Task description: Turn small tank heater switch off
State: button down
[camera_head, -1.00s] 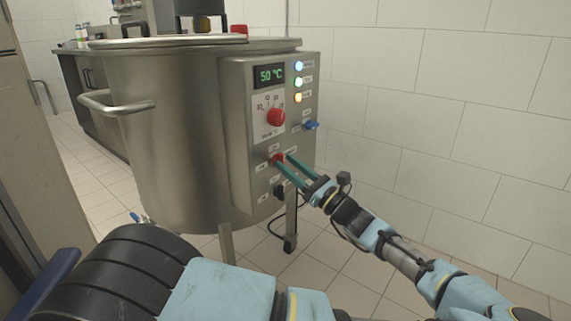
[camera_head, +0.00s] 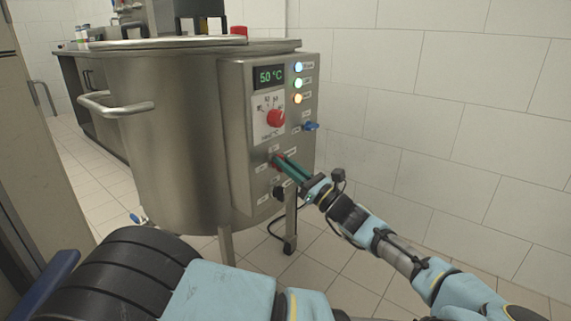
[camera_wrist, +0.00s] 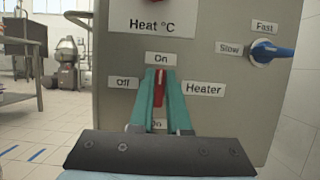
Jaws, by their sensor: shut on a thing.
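The steel tank (camera_head: 180,140) stands at left centre in the head view, with a control box (camera_head: 238,140) on its side. The red heater switch (camera_wrist: 160,76) is on the box face in the wrist view, below an "On" label, with "Off" to its left and "Heater" to its right. Its handle looks roughly vertical. My gripper (camera_wrist: 160,85) has its green fingers shut on it, one each side. In the head view my gripper (camera_head: 281,160) reaches the box from the lower right, and its fingertips mostly hide the switch.
A blue Fast/Slow knob (camera_wrist: 264,50) sits at upper right. A black knob (camera_head: 279,192) is below. A tiled wall (camera_head: 430,120) stands at right.

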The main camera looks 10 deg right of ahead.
jog(key=shift+n+g+y, duration=0.3)
jog(key=shift+n, duration=0.2)
jog(key=n+g+y+p, duration=0.1)
jog(key=n, duration=0.3)
jog(key=n+g, duration=0.2)
jog(key=n, duration=0.1)
jog(key=n+g+y+p, duration=0.1)
jog(key=n+g, duration=0.1)
jog(key=n, duration=0.2)
jog(key=shift+s+a+n+y+p, duration=0.15)
jog(key=shift+n+y+p, duration=0.15)
jog(key=shift+p, duration=0.05)
jog(key=n+g, duration=0.1)
jog(key=n, duration=0.1)
jog(key=n+g+p, duration=0.1)
jog(key=n, duration=0.2)
jog(key=shift+f+h, duration=0.15)
jog(key=shift+h, duration=0.25)
jog(key=shift+f+n+g+h+p, duration=0.1)
jog(key=shift+n+g+h+p, duration=0.2)
jog(key=shift+n, duration=0.9)
jog(key=shift+f+n+g+h+p, duration=0.15)
jog(key=shift+n+g+h, duration=0.2)
jog(key=shift+n, duration=0.85)
jog(key=c, duration=0.9)
grip_release()
jog(key=shift+r, duration=0.1)
